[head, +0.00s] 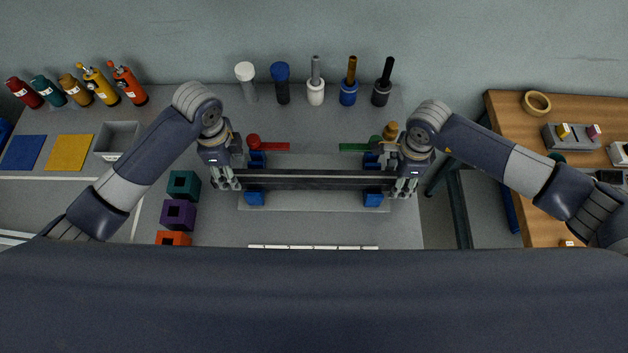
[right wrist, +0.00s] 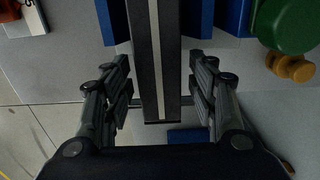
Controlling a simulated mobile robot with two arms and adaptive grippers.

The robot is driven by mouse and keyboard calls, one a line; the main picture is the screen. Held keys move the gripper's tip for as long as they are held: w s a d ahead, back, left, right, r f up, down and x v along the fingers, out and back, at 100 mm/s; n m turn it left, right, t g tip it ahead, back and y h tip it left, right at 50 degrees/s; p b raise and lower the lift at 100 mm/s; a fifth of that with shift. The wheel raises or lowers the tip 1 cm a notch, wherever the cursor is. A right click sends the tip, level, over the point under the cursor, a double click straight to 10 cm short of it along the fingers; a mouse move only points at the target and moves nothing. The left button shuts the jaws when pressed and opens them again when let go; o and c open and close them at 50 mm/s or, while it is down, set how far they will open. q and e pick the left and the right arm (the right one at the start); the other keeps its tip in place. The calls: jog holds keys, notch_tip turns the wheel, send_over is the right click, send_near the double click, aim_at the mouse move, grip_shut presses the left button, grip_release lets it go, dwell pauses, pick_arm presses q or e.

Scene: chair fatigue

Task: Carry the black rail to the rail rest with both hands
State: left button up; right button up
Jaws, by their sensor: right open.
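The long black rail (head: 305,180) with a pale centre stripe lies level across the middle of the bench in the head view. It runs between several blue blocks (head: 255,198) on a light grey plate (head: 312,207), which look like the rail rest; I cannot tell whether it touches them. My left gripper (head: 228,183) is at the rail's left end; its finger gap is unclear. My right gripper (head: 405,186) is at the right end. In the right wrist view my right gripper (right wrist: 160,90) is open, its fingers either side of the rail (right wrist: 153,60), with gaps on both sides.
A red handle (head: 268,144) and a green handle (head: 358,147) stand behind the rail. Several capped tools (head: 315,85) line the back. Coloured blocks (head: 178,214) sit at the left, and a white strip (head: 313,247) lies in front. A wooden table (head: 510,125) stands right, across a gap.

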jog(key=shift+r, duration=0.1)
pick_arm(q)
notch_tip(320, 180, up, 8)
jog(key=shift+r, duration=0.25)
pick_arm(e)
notch_tip(320, 180, up, 12)
pick_arm(q)
jog(key=shift+s, duration=0.1)
dwell(0.6)
